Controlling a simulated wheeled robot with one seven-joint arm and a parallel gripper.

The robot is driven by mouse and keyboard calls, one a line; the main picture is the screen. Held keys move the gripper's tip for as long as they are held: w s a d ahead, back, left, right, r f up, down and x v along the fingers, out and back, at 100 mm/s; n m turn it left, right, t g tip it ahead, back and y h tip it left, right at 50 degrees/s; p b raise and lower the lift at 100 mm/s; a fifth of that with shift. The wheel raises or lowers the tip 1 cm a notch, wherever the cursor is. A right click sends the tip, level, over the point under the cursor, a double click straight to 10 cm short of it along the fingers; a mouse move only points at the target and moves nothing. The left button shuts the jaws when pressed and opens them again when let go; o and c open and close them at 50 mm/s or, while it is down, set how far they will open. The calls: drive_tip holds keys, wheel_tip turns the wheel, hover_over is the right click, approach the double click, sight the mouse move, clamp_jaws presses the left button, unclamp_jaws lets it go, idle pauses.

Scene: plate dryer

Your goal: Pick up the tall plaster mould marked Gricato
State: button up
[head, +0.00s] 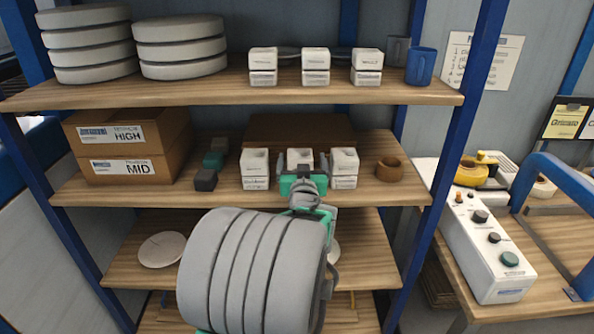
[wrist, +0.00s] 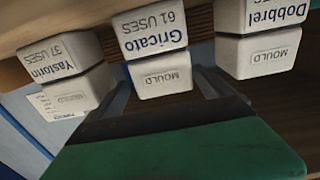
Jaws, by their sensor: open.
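The tall plaster mould marked Gricato (wrist: 155,38) is a white block with a seam, labelled "61 USES" and "MOULD". It shows upside down in the middle of the wrist view. In the head view it is the middle white mould (head: 300,157) on the middle shelf, its lower part hidden behind my gripper. My gripper (head: 304,169) is open, with its dark fingers pointing at the shelf. In the wrist view the gripper's fingers (wrist: 161,92) lie on either side of the Gricato mould's near end. Contact cannot be told.
A Dobbrel mould (wrist: 262,45) and a Yastorin mould (wrist: 68,80) stand close on either side. The middle shelf (head: 130,194) also carries cardboard boxes (head: 125,150) and a brown ring (head: 390,169). Several moulds stand on the upper shelf (head: 215,90). A control box (head: 485,245) is at right.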

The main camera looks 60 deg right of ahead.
sight(300, 151)
drive_tip(key=p+x, duration=0.2)
drive_tip(key=x, duration=0.3)
drive_tip(key=shift+w+f, duration=0.15)
drive_tip(key=shift+w, duration=0.15)
clamp_jaws()
idle(0.8)
